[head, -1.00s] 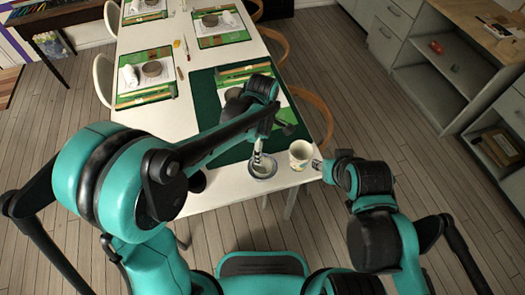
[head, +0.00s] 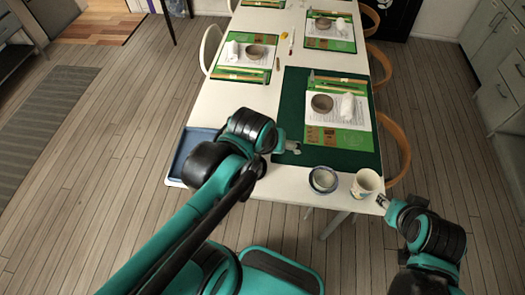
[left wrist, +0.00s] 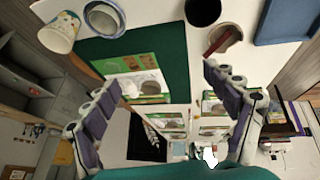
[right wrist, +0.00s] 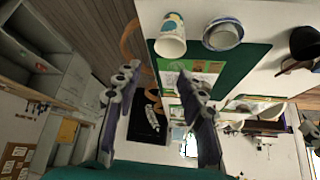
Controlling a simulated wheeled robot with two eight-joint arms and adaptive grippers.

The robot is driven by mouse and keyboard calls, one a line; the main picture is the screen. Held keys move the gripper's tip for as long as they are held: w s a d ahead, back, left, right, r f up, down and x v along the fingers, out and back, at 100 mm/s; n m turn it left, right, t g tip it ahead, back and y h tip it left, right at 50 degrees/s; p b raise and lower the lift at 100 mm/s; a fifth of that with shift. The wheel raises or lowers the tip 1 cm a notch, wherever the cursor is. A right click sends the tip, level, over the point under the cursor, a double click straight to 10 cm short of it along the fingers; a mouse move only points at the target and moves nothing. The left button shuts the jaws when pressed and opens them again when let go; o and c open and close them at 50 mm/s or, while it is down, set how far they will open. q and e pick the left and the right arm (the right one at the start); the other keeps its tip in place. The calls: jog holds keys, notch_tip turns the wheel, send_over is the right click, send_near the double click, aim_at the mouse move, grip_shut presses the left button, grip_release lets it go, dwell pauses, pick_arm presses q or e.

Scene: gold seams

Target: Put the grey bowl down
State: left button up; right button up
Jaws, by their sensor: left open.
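A grey bowl (head: 324,178) with a blue-and-white rim around it sits upright at the table's near edge. In the left wrist view (left wrist: 105,18) and the right wrist view (right wrist: 222,36) it rests on the table; I cannot tell whether the blue rim is a separate dish. My left gripper (head: 287,146) is open and empty over the left edge of the green mat, apart from the bowl. Its spread fingers show in the left wrist view (left wrist: 160,78). My right gripper (head: 383,201) is open and empty by the near right table corner, beside the cup.
A patterned cup (head: 366,183) stands right of the bowl. The dark green mat (head: 361,159) holds another round grey-brown bowl (head: 322,103) and a white roll. A blue tray (head: 184,156) lies left. The left wrist view shows a dark cup (left wrist: 203,10) and a round container (left wrist: 223,38).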

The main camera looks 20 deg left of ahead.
pick_arm(q)
jog(key=s+a+m, duration=0.1)
jog(key=a+m+t, duration=0.1)
jog(key=s+m, duration=0.1)
jog(key=shift+s+a+f+t, duration=0.25)
jog(key=shift+s+a+t, duration=0.05)
jog(key=shift+s+a, duration=0.1)
